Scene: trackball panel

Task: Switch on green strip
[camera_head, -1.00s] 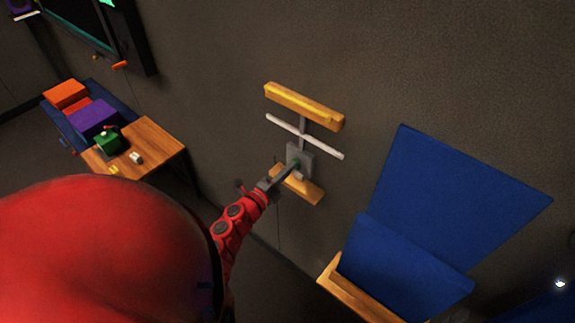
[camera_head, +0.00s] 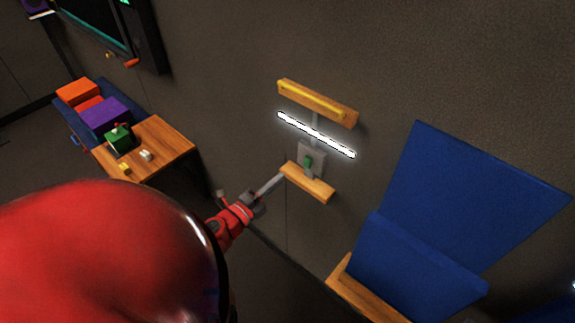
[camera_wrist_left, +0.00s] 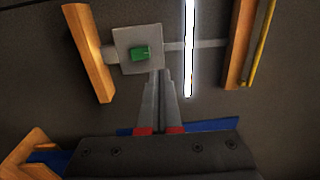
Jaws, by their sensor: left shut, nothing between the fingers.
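The light strip (camera_head: 316,135) on the wall glows bright white in the head view; it also shows lit in the left wrist view (camera_wrist_left: 189,50). Below it is a grey switch plate (camera_head: 311,150) with a green switch (camera_head: 307,161). The green switch also shows in the left wrist view (camera_wrist_left: 140,54). My left gripper (camera_head: 281,178) is shut and empty, in front of the wall to the lower left of the plate. In the left wrist view its fingertips (camera_wrist_left: 159,76) show close to the plate's edge; I cannot tell whether they touch it. My right gripper is not in view.
A wooden bar with a yellow strip (camera_head: 317,102) is above the light, and a wooden ledge (camera_head: 308,182) is below the switch. A blue-backed wooden seat (camera_head: 420,262) stands at right. A small wooden table (camera_head: 166,142) with small objects is at left.

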